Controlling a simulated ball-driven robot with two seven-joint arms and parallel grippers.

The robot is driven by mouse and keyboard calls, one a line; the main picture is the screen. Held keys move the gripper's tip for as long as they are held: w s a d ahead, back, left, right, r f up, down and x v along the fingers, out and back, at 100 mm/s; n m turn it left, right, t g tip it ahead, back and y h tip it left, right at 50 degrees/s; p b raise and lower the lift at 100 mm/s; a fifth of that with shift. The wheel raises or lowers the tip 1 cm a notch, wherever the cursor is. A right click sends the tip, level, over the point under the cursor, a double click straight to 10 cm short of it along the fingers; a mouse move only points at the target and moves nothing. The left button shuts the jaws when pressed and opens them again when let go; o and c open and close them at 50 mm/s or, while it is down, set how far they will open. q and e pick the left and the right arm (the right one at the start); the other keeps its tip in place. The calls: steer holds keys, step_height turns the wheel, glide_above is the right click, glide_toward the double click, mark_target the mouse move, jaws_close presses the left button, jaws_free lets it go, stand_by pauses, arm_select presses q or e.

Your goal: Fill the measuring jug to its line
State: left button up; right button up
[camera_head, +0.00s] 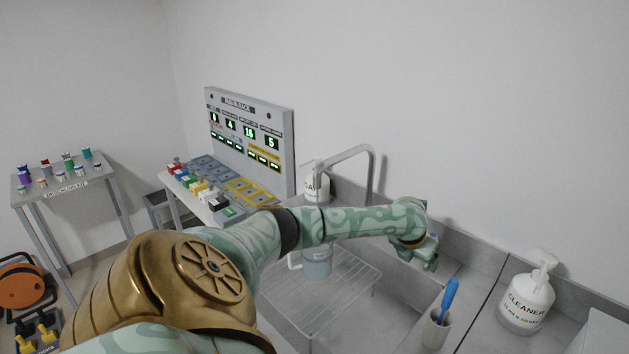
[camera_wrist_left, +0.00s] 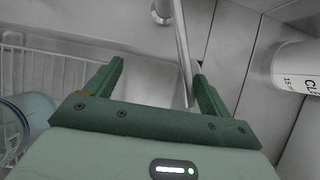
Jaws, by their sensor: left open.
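The measuring jug (camera_head: 317,264) stands on a wire rack in the sink, partly hidden behind my left arm in the head view. It looks clear with a pale blue tint; its line and water level cannot be made out. What looks like its round side also shows at the left edge of the left wrist view (camera_wrist_left: 18,130). The grey tap (camera_head: 371,170) arches behind my arm. My left gripper (camera_head: 431,264) is over the right part of the sink, with open, empty fingers (camera_wrist_left: 157,64). A thin metal rod (camera_wrist_left: 182,50) runs close to its right finger; contact cannot be told. My right gripper is not in view.
The wire rack (camera_head: 358,290) spans the sink. A cup with a blue-handled brush (camera_head: 437,328) and a white CLEANER pump bottle (camera_head: 527,304) stand to the right. Another white pump bottle (camera_head: 314,186) stands behind my arm. A display panel (camera_head: 250,137) stands at the back left.

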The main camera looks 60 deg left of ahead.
arm_select(q)
steer(key=shift+s+a, duration=0.2)
steer(key=shift+a, duration=0.45)
steer(key=shift+s+a, duration=0.2)
steer(key=shift+a, duration=0.45)
steer(key=shift+s+a, duration=0.2)
steer(key=shift+a, duration=0.6)
steer(key=shift+r, duration=0.15)
step_height(320, 180, up, 8)
steer(key=d+p, duration=0.1)
steer(key=p, duration=0.7)
steer(key=shift+d, duration=0.15)
steer(key=shift+w, duration=0.15)
